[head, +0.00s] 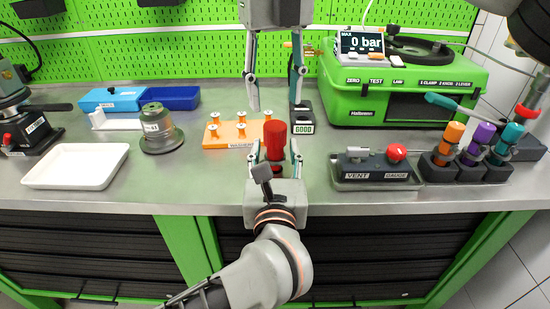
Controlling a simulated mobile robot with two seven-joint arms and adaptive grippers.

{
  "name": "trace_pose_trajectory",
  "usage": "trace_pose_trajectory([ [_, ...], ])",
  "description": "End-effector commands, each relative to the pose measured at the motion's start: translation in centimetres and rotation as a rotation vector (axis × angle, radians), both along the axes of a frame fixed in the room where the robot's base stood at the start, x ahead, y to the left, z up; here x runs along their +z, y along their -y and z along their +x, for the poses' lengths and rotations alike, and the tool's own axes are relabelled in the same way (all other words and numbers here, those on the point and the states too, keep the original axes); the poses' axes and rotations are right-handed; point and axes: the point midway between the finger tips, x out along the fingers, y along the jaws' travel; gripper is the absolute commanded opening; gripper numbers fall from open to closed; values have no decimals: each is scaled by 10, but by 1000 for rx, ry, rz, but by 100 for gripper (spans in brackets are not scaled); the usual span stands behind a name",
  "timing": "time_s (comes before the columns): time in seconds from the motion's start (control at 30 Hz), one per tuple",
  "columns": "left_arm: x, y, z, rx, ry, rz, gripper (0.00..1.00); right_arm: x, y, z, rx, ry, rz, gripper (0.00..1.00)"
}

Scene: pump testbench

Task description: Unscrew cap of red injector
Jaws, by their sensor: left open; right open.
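The red injector (275,136) stands upright near the front edge of the bench, at the middle of the head view. My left gripper (275,148) comes from the front edge with one finger on each side of the injector's lower part. It is open, and whether its fingers touch the injector cannot be told. My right gripper (275,104) hangs above and behind the red top with its fingers pointing down. It is open and empty, with its fingers wide apart. The injector's base is partly hidden by my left gripper, and a separate cap edge is not clear.
An orange washer rack (225,141) stands left of the injector, and a black GOOD bin (303,112) behind right. A vent and gauge block (375,172) and a rack of orange, purple and teal injectors (470,168) stand right. A white tray (78,166) lies left.

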Motion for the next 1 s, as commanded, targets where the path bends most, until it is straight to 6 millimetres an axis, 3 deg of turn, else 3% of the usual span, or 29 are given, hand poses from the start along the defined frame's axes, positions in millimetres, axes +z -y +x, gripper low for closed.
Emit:
trace_pose_trajectory([
  [0.27, 0, 0, 2, 1, 0, 0, 42, 0, 0, 0, 0, 0, 0, 44],
  [0.43, 0, 0, 2, 1, 0, 0, 1, 0, 0, 0, 0, 0, 0, 44],
  [0.73, 0, 0, 2, 1, 0, 0, 0, 0, 0, 0, -89, -1, 1, 44],
  [1.0, 0, 0, 1, 1, -1, 0, 0, -1, -1, -1, -520, -1, -2, 44],
])
